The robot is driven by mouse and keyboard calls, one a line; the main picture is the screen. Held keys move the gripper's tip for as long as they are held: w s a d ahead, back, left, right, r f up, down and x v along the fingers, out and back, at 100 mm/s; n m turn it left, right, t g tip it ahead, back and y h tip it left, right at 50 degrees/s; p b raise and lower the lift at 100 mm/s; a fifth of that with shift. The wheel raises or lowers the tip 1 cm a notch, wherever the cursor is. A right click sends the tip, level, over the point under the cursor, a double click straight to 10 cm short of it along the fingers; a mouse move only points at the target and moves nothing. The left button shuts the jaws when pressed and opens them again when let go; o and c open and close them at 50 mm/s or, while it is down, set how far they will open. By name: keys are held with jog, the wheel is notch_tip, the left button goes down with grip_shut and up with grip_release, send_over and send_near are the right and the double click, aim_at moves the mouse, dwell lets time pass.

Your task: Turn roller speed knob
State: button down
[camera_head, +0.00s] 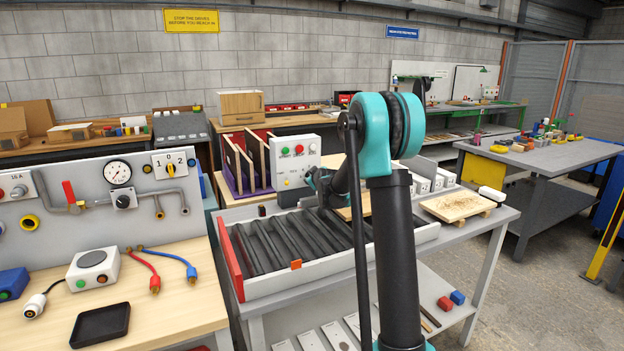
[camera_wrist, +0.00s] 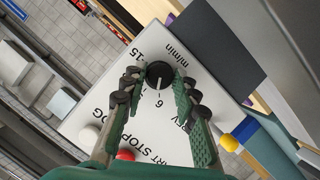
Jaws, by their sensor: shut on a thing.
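The roller speed knob (camera_wrist: 160,75) is a round black knob with a white pointer line on a white panel (camera_wrist: 75,120), seen close up in the wrist view. Printed marks around it include 15 and "m/min", and the pointer points toward a numeral below the knob. My gripper (camera_wrist: 160,82) has a finger on each side of the knob and is shut on it. In the head view my gripper (camera_head: 314,180) is at the front of the white control box (camera_head: 309,163), largely behind my arm; the knob is hidden there.
A roller conveyor (camera_head: 290,238) with a red end plate lies in front of the control box. A red button (camera_wrist: 125,155) and a pale button sit near the knob. Wooden boards (camera_head: 457,205) lie at the right. Upright panels stand left of the box.

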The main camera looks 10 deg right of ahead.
jog(key=m+y, duration=0.1)
jog(key=m, duration=0.1)
jog(key=m+g+y, duration=0.1)
jog(key=m, duration=0.1)
jog(key=shift+d+r+y, duration=0.1)
jog(key=shift+d+y, duration=0.1)
jog(key=shift+y, duration=0.2)
dwell(0.4)
jog(key=c, duration=1.2)
grip_release()
jog(key=shift+o, duration=0.2)
jog(key=v, duration=1.2)
jog(key=shift+w+r, duration=0.1)
jog(key=shift+r, duration=0.05)
